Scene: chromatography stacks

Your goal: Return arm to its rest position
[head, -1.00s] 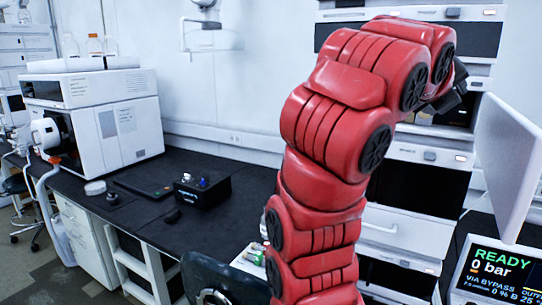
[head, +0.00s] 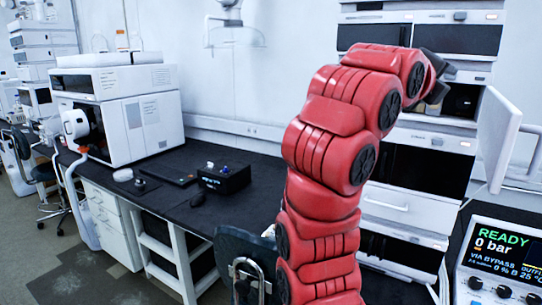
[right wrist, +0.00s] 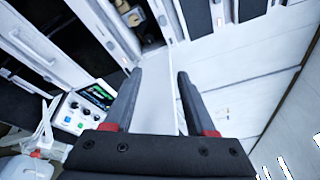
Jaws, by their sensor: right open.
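My red right arm rises through the middle of the head view and bends right at the top. Its dark right gripper (head: 437,76) is in front of the tall white instrument stack (head: 420,165), partly hidden by the arm's last link. In the right wrist view the right gripper (right wrist: 159,74) is open, its two dark fingers apart with nothing held between them. A pale flat panel (right wrist: 156,100) shows behind the fingers. My left gripper is not in view.
A white door panel (head: 500,135) stands out at the stack's right. A control unit (head: 497,262) reads READY, 0 bar. The black bench (head: 235,218) holds a black box (head: 224,178) and a large white instrument (head: 120,110). Free bench shows left of the arm.

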